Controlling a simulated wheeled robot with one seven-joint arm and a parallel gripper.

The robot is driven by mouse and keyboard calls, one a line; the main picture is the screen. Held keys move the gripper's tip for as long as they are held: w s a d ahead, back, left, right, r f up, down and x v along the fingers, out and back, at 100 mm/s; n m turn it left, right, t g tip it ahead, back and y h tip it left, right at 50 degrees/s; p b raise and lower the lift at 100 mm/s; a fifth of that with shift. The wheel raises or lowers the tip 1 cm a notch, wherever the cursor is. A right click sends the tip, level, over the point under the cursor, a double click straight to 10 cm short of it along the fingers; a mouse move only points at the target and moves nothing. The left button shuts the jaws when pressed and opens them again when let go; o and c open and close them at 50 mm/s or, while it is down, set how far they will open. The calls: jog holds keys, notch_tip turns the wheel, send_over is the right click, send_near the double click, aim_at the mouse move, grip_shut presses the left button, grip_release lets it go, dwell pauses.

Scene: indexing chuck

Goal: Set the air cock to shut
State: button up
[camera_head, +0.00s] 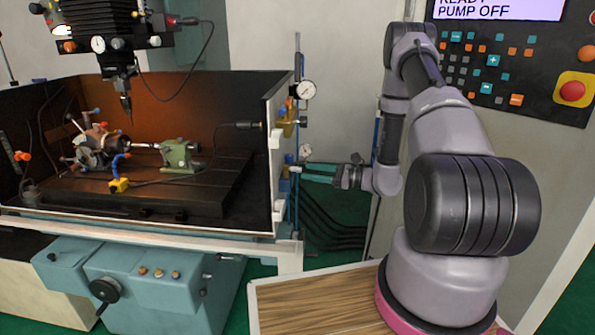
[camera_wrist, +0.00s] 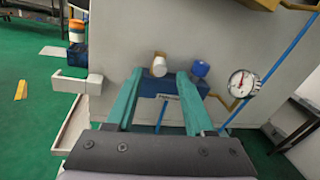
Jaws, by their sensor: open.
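A blue valve block (camera_wrist: 158,86) with a small unreadable label is fixed to the grey side panel in the wrist view. I cannot tell for sure which of these is the air cock. My gripper (camera_wrist: 158,74) is open, its teal fingers on either side of the block and white-ended handle, with nothing visibly gripped. In the head view my gripper (camera_head: 305,172) reaches left to the machine's side; the handle is too small to make out there.
A dial gauge (camera_wrist: 242,83) on a brass pipe is right of the fingers, near a blue pipe (camera_wrist: 285,55). A white bracket (camera_wrist: 78,82) juts out at left. The machine enclosure (camera_head: 269,165) stands left of my arm; black hoses (camera_head: 330,232) hang below.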

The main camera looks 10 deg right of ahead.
aim_at(298, 170)
jog(key=shift+x, duration=2.6)
grip_shut()
